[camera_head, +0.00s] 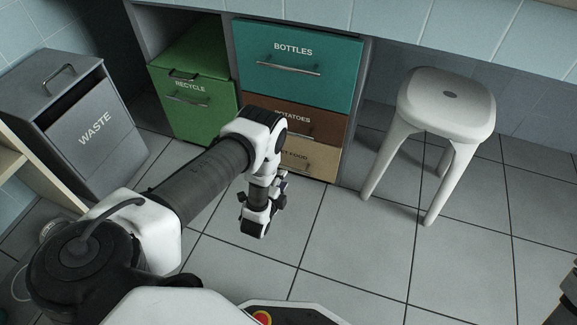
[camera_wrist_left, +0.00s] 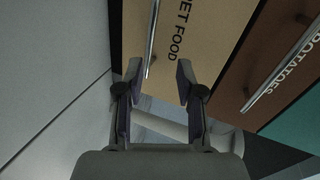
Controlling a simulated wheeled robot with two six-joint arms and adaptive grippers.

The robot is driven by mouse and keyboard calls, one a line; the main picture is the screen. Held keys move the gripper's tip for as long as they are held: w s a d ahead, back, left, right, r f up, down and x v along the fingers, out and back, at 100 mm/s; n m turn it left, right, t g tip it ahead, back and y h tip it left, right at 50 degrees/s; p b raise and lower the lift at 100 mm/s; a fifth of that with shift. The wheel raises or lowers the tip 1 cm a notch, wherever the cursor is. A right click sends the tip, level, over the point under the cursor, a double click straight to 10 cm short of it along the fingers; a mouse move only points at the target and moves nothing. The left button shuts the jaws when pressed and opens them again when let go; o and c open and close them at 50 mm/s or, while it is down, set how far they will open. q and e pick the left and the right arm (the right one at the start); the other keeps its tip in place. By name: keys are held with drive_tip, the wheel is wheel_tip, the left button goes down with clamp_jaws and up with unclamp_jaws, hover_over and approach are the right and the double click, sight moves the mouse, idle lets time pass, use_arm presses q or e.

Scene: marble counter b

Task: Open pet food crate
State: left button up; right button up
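The tan pet food crate (camera_head: 322,163) is the lowest front in the middle stack and looks closed. My left arm hides its left part in the head view. In the left wrist view the tan front (camera_wrist_left: 212,35) shows its "PET FOOD" label and a metal bar handle (camera_wrist_left: 153,30). My left gripper (camera_head: 284,182) is in front of the crate. In the wrist view the left gripper (camera_wrist_left: 157,70) is open, with the handle's near end appearing between its fingertips. I cannot tell whether they touch.
The brown potatoes crate (camera_head: 325,124) and teal bottles drawer (camera_head: 335,75) are above. The green recycle bin (camera_head: 200,122) is left of them, with the grey waste bin (camera_head: 95,125) further left. A white stool (camera_head: 445,105) stands right. Floor tiles in front are clear.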

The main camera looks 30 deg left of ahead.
sight(288, 167)
use_arm(q)
drive_tip(key=shift+m+t+y, duration=0.3)
drive_tip(key=shift+m+t, duration=0.4)
drive_tip(key=w+a+f+b, duration=0.1)
drive_tip(key=w+b, duration=0.1)
drive_tip(key=w+a+f+b, duration=0.1)
drive_tip(key=w+f+b, duration=0.1)
drive_tip(key=w, duration=0.1)
drive_tip(key=w+a+f+b, duration=0.1)
drive_tip(key=w+b, duration=0.1)
drive_tip(key=w, duration=0.1)
drive_tip(key=shift+w+f, duration=0.15)
drive_tip(key=shift+f, duration=0.2)
drive_tip(key=shift+w, duration=0.15)
drive_tip(key=shift+r, duration=0.1)
clamp_jaws()
use_arm(e)
wheel_tip(288, 167, down, 8)
drive_tip(key=shift+w+f, duration=0.25)
